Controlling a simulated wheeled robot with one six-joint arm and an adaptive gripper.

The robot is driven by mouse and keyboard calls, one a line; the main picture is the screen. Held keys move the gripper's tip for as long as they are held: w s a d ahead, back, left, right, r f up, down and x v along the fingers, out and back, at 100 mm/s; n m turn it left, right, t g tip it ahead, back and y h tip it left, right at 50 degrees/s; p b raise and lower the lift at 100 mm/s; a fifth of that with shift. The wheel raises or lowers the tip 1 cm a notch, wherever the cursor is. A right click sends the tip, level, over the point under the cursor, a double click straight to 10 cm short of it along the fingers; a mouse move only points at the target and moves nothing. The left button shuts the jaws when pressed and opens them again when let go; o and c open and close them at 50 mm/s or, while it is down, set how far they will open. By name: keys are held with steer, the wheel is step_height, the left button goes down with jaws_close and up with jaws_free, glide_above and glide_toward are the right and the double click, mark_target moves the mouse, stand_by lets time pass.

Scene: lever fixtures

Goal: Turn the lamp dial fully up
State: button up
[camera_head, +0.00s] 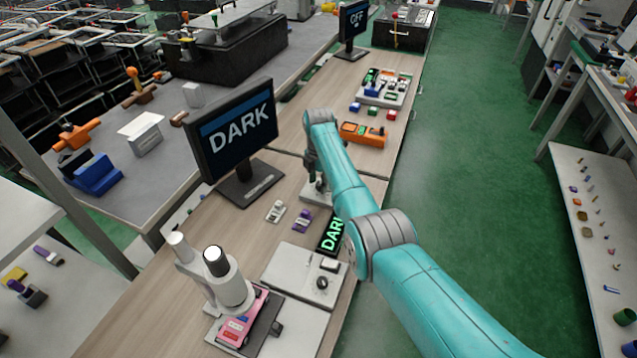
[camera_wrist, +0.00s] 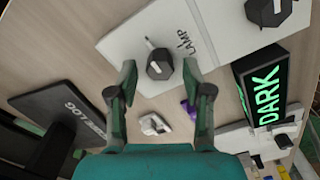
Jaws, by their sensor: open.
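The lamp dial (camera_wrist: 160,64) is a dark faceted knob on a pale plate (camera_wrist: 128,40) printed LAMP. A short light mark shows beside the knob, at its upper left in the wrist view. My gripper (camera_wrist: 160,80) is open, with one finger on each side of the dial in that view. Gaps show between fingers and knob; I cannot tell how far above it the fingertips are. In the head view my gripper (camera_head: 314,178) points down over the plate (camera_head: 308,192), and my arm hides the dial. A sign (camera_head: 331,232) reads DARK in green.
A black monitor (camera_head: 235,130) reading DARK stands close left of my gripper. Small grey (camera_head: 276,210) and purple (camera_head: 302,219) pieces lie in front of it. Another dark knob (camera_wrist: 268,12) is nearby. An orange device (camera_head: 362,134) stands behind my arm.

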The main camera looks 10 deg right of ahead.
steer(key=shift+f, duration=0.25)
jaws_close()
